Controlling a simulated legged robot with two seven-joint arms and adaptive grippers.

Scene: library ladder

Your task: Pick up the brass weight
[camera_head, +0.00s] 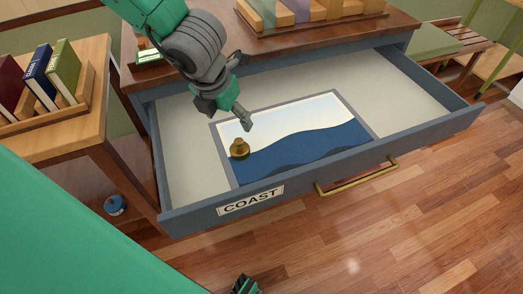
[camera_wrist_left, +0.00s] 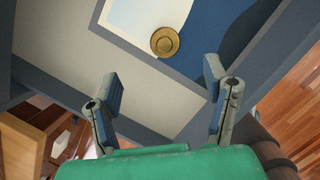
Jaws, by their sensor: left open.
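The brass weight (camera_head: 239,148) is a small knobbed gold-brown piece. It stands on a coast picture (camera_head: 315,143) with blue sea and pale sky, inside the open drawer (camera_head: 424,128). The wrist view shows the weight (camera_wrist_left: 165,41) from above, round, near the picture's edge. My left gripper (camera_head: 229,113) is open and empty, above the drawer and just behind the weight in the head view. In the wrist view its spread fingers (camera_wrist_left: 162,80) are apart from the weight, which lies beyond their tips. A dark and green piece at the bottom edge may be my right gripper; its jaws cannot be made out.
The drawer front has a COAST label (camera_head: 251,200) and a brass handle (camera_head: 357,176). A wooden rack (camera_head: 310,22) stands on the cabinet top. A side table (camera_head: 90,115) with books is at left. A blue round object (camera_head: 115,205) lies below it.

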